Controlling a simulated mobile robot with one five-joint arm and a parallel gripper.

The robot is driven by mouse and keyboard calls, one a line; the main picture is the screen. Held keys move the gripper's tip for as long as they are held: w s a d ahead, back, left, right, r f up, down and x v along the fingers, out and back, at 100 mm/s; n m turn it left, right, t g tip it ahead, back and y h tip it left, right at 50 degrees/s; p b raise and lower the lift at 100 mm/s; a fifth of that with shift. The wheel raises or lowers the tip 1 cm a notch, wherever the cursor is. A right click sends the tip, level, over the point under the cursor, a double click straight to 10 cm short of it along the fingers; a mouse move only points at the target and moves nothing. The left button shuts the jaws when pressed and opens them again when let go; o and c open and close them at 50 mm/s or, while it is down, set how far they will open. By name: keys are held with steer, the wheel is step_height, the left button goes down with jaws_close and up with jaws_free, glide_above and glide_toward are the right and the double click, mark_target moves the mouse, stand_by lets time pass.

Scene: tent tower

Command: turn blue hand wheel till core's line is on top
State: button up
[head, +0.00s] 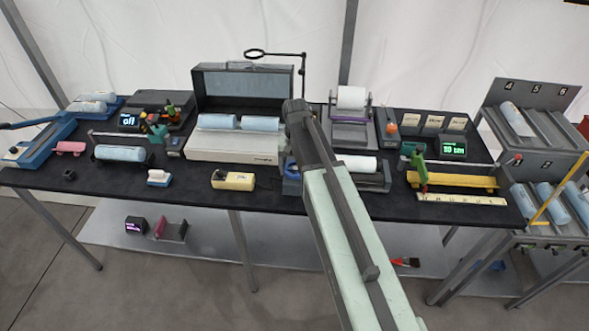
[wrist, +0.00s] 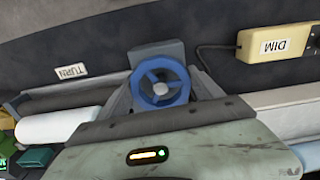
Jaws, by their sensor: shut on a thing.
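The blue hand wheel (wrist: 160,86) is a spoked ring with a pale hub in the middle of the wrist view. My gripper (wrist: 161,94) has a dark finger on each side of it and is shut on it. A grey block (wrist: 156,53) stands just behind the wheel. The white core (head: 352,164) lies in the turning stand (head: 345,182) in the head view, right of my arm. It also shows left of the gripper in the wrist view (wrist: 57,126). I see no line on the core.
A "TURN" label (wrist: 72,70) lies beside the stand. The yellow "DIM" box (head: 232,180) is left of my arm. A grey case (head: 230,148) with pale blue cylinders is close behind. A yellow rail (head: 452,181) and ruler (head: 462,199) lie to the right.

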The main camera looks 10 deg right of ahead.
mark_target(296, 168)
steer(key=n, duration=0.6)
steer(key=shift+w+d, duration=0.1)
steer(key=shift+n, duration=0.4)
steer(key=o, duration=1.4)
steer(key=shift+r, duration=0.1)
step_height(296, 168, up, 8)
steer(key=p, duration=0.8)
steer(key=shift+f, duration=0.2)
